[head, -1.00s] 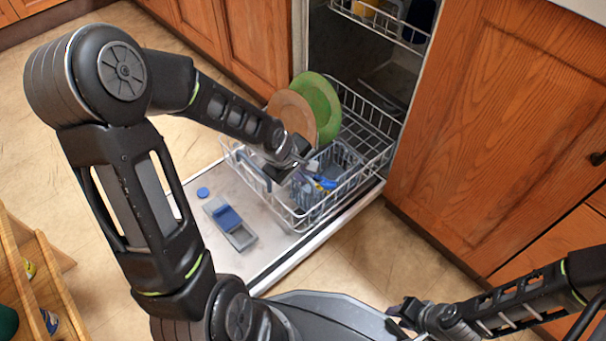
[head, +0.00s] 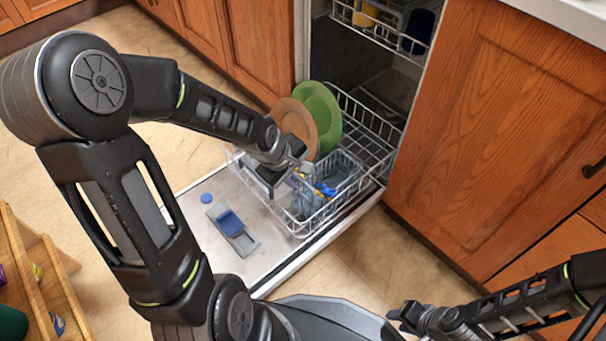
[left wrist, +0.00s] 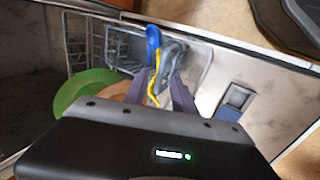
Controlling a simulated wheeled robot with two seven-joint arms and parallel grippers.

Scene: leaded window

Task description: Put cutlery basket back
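The grey-blue cutlery basket (head: 344,168) stands in the front part of the dishwasher's lower rack (head: 372,150), with blue and yellow cutlery (head: 325,189) at its near side. My left gripper (head: 298,168) is just above its left side. In the left wrist view, its two fingers (left wrist: 163,82) are apart. A blue spoon (left wrist: 153,40), a yellow handle and a grey piece show between and beyond the fingertips; I cannot tell whether they touch. My right gripper (head: 402,316) is low at the right, away from the rack; its fingers are too small to judge.
A green plate (head: 322,112) and an orange plate (head: 297,122) stand in the rack close behind my left gripper. A grey and blue dispenser (head: 232,230) and a blue cap (head: 206,198) are on the open door (head: 262,240). Wooden cabinets flank the dishwasher.

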